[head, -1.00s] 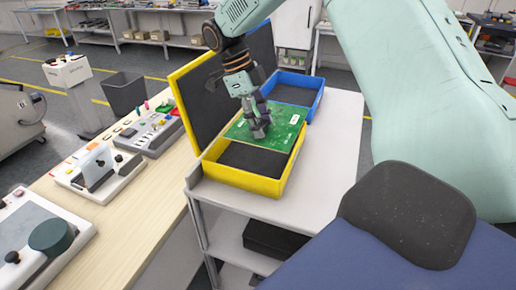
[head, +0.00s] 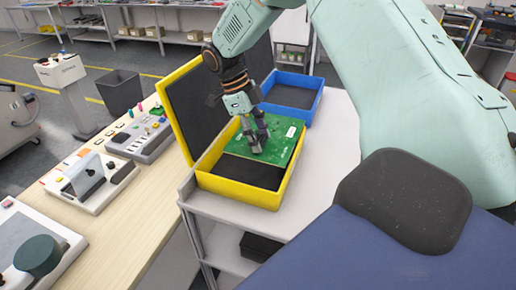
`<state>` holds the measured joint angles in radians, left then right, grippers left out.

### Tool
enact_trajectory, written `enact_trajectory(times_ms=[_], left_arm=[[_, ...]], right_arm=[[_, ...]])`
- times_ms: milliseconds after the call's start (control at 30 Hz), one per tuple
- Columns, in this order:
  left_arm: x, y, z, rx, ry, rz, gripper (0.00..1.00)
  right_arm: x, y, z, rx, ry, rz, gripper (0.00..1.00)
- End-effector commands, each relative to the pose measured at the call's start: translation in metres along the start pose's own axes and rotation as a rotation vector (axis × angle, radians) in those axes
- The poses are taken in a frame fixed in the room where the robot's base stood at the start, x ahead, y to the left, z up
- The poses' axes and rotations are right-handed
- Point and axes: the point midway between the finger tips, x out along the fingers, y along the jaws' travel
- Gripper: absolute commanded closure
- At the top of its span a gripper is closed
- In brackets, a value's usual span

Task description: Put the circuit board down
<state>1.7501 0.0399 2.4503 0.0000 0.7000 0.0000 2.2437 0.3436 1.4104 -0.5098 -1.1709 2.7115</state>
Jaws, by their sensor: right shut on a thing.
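The green circuit board (head: 285,146) is at the far part of the open yellow case (head: 240,196) on the trolley. It lies within the case walls or just over the dark foam (head: 243,172); I cannot tell whether it touches the foam. My right gripper (head: 257,147) points down onto the board and is shut on it, hiding part of its middle. The near part of the foam is bare. My left gripper is not in view.
The case's raised lid (head: 173,112) stands at its left. A blue case (head: 300,84) sits behind on the trolley (head: 334,150), whose top is clear on the right. A wooden bench (head: 150,190) with several devices runs along the left.

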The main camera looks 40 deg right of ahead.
Motion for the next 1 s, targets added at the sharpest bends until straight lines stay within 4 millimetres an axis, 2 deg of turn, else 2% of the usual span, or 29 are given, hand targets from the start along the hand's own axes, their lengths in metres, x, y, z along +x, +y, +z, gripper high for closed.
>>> enact_trajectory(times_ms=[233, 433, 633, 667, 900, 1000], left_arm=[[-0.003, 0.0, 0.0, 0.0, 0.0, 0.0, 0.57], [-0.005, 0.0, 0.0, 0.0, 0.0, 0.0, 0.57], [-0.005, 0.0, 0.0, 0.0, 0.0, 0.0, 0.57], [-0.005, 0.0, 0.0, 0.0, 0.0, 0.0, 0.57], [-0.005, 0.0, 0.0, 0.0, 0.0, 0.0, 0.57], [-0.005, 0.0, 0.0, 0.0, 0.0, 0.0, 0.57]], right_arm=[[0.016, -0.001, 0.008, 0.0, 0.001, -0.002, 1.0], [0.04, -0.002, 0.018, 0.0, 0.001, -0.002, 1.0], [0.041, -0.004, 0.02, 0.001, -0.002, -0.002, 1.0], [0.042, -0.004, 0.02, 0.001, -0.001, -0.001, 0.52], [0.042, -0.004, 0.02, 0.001, -0.001, -0.001, 0.31], [0.042, -0.004, 0.02, 0.0, -0.001, -0.001, 0.31]])
